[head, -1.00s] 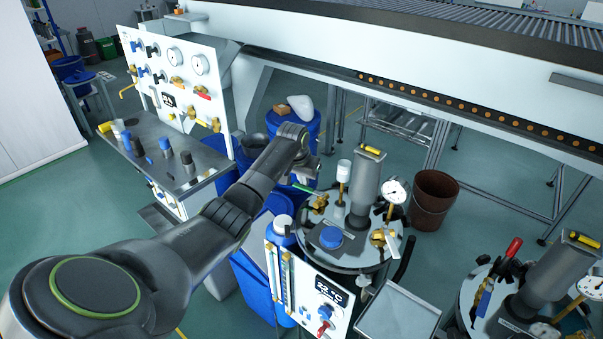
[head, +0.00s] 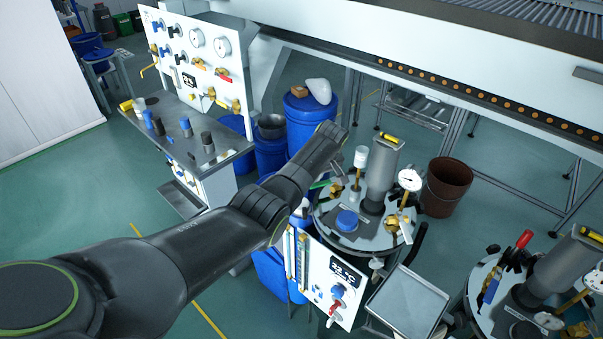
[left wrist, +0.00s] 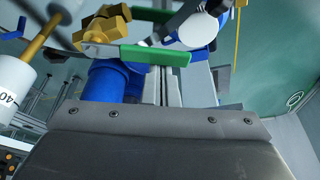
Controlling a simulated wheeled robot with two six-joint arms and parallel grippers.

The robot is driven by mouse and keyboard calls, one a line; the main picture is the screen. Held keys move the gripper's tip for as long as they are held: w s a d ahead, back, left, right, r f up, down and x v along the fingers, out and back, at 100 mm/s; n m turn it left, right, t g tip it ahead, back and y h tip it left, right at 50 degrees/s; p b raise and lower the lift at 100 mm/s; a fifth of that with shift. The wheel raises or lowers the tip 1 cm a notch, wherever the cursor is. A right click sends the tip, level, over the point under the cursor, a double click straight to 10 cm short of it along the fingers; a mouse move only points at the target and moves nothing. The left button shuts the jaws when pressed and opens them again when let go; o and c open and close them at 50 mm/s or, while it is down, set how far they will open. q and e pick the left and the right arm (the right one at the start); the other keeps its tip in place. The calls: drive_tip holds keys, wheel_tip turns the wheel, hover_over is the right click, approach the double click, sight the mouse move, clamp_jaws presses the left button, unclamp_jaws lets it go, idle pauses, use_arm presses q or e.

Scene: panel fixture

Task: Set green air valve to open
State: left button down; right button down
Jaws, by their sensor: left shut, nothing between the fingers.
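The green air valve is a brass valve (head: 336,189) with a green lever handle (head: 320,184), on the lid of the middle vessel. In the left wrist view the green handle (left wrist: 155,55) lies crosswise near the top, beside the brass body (left wrist: 102,24). My left gripper (head: 338,165) is at the valve, just above and behind the handle in the head view. It is shut and empty. I cannot tell whether it touches the handle. My right gripper is not in view.
A grey column (head: 382,172), a pressure gauge (head: 409,180) and a white-topped post (head: 360,158) stand close by on the lid. A display panel (head: 333,283) and a tray (head: 407,300) are in front. A second vessel stands at right.

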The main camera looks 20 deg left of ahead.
use_arm(q)
drive_tip(key=shift+s+d+n, duration=0.45)
drive_tip(key=shift+n, duration=0.45)
drive_tip(key=shift+s+d+n+g+y+p, duration=0.3)
drive_tip(key=shift+s+d+n+g+p, duration=0.15)
drive_tip(key=shift+n, duration=0.45)
drive_tip(key=shift+s+d, duration=0.1)
drive_tip(key=shift+d, duration=0.2)
